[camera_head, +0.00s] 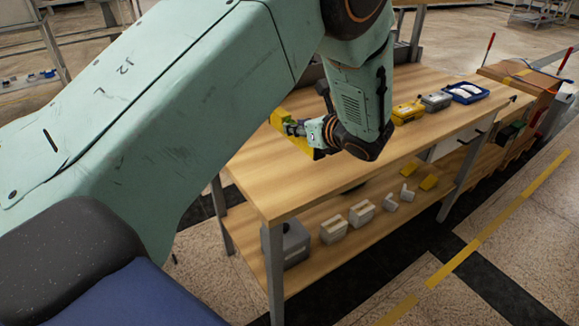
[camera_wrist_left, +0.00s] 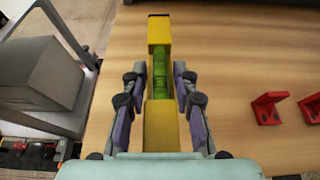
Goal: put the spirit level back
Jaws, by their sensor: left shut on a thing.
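The spirit level is a long yellow bar with a green window in its middle. In the left wrist view, the spirit level (camera_wrist_left: 159,30) points straight away from me, between the purple finger pads of my left gripper (camera_wrist_left: 160,88). In the head view, my left gripper (camera_head: 298,129) is over the near left part of the wooden workbench (camera_head: 270,185), shut on the spirit level (camera_head: 277,118). My arm hides part of the level there. I cannot tell whether the level touches the bench top. My right gripper is in neither view.
Two red angle brackets (camera_wrist_left: 267,108) stand right of the level. A grey box (camera_wrist_left: 40,72) is on a metal frame at left. A yellow case (camera_head: 407,112), grey case (camera_head: 436,101) and blue tray (camera_head: 466,93) sit farther along the bench.

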